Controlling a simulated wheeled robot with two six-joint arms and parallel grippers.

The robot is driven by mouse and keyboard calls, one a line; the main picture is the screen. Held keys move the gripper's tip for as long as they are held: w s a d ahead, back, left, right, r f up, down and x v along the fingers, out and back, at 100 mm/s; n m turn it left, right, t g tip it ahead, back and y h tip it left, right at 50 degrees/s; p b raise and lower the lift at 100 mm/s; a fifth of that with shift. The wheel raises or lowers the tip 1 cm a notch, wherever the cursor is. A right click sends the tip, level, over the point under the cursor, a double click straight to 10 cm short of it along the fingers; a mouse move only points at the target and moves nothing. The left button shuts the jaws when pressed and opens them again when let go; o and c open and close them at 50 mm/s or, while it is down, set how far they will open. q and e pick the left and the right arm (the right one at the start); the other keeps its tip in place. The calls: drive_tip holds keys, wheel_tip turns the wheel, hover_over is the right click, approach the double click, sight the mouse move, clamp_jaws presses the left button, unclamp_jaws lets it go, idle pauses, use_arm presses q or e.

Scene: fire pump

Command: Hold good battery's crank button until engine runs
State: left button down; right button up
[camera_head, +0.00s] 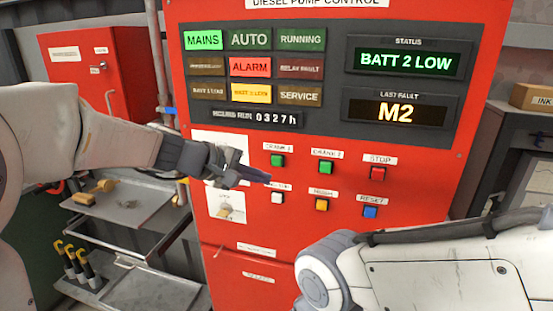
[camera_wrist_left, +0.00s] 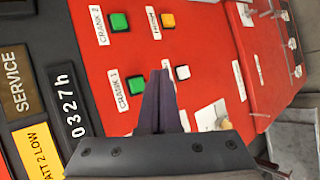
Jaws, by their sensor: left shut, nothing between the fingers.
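The red pump control panel carries a green CRANK 1 button (camera_head: 277,160), also in the left wrist view (camera_wrist_left: 136,85), and a green CRANK 2 button (camera_head: 326,167), also there (camera_wrist_left: 120,22). My left gripper (camera_head: 267,179) is shut and empty, its tips just below CRANK 1 in the head view. In the left wrist view the tips (camera_wrist_left: 160,72) show between CRANK 1 and the white button; contact cannot be told. The status display (camera_head: 408,60) reads BATT 2 LOW. The RUNNING lamp (camera_head: 301,39) looks dark green. My right gripper is out of view.
Close by are the white button (camera_head: 278,198), yellow button (camera_head: 322,205), red STOP button (camera_head: 378,173) and blue RESET button (camera_head: 370,211). A rotary switch (camera_head: 226,209) sits lower left. The last-fault display (camera_head: 397,111) reads M2. A metal shelf (camera_head: 125,215) stands at left.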

sight(278, 166)
use_arm(q)
drive_tip(key=shift+w+d+p, duration=0.1)
drive_tip(key=shift+w+d, duration=0.15)
drive_tip(key=shift+w, duration=0.5)
drive_tip(key=shift+w+d+p, duration=0.15)
drive_tip(key=shift+w+d, duration=0.1)
drive_tip(key=shift+w, duration=0.5)
drive_tip(key=shift+w+d+p, duration=0.1)
drive_tip(key=shift+w+d, duration=0.15)
drive_tip(key=shift+w, duration=0.5)
drive_tip(key=shift+w, duration=0.1)
drive_tip(key=shift+w+d, duration=0.1)
drive_tip(key=shift+w, duration=0.2)
drive_tip(key=shift+w+d, duration=0.15)
drive_tip(key=shift+w, duration=0.35)
idle(2.4)
